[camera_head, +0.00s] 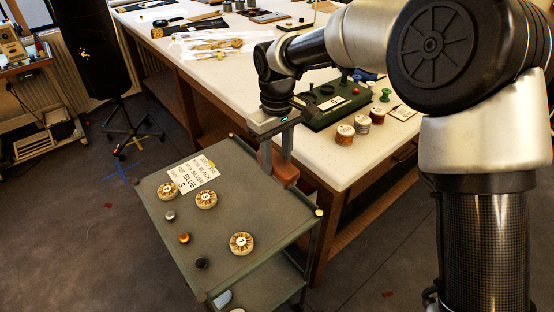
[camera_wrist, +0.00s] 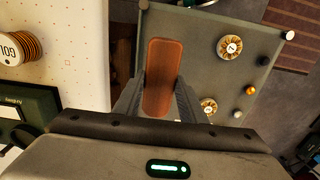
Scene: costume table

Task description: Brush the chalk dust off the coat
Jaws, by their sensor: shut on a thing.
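The dark coat (camera_head: 98,60) hangs on a stand at the upper left in the head view. Its top is cut off, and a small pale mark shows on its front. My gripper (camera_head: 278,166) points down over the far right corner of a green trolley, well away from the coat. It is shut on a reddish-brown wooden brush (camera_head: 288,174). In the wrist view the brush (camera_wrist: 161,62) sits lengthwise between the two fingers, its smooth back toward the camera. Its bristles are hidden. I cannot tell if it touches the trolley.
The green trolley (camera_head: 225,270) holds several round patterned discs (camera_head: 241,243), small knobs and a lettered card (camera_head: 192,175). A long white table (camera_head: 215,75) with thread spools (camera_head: 345,134) and tools stands behind. Open floor lies between trolley and coat stand (camera_head: 125,125).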

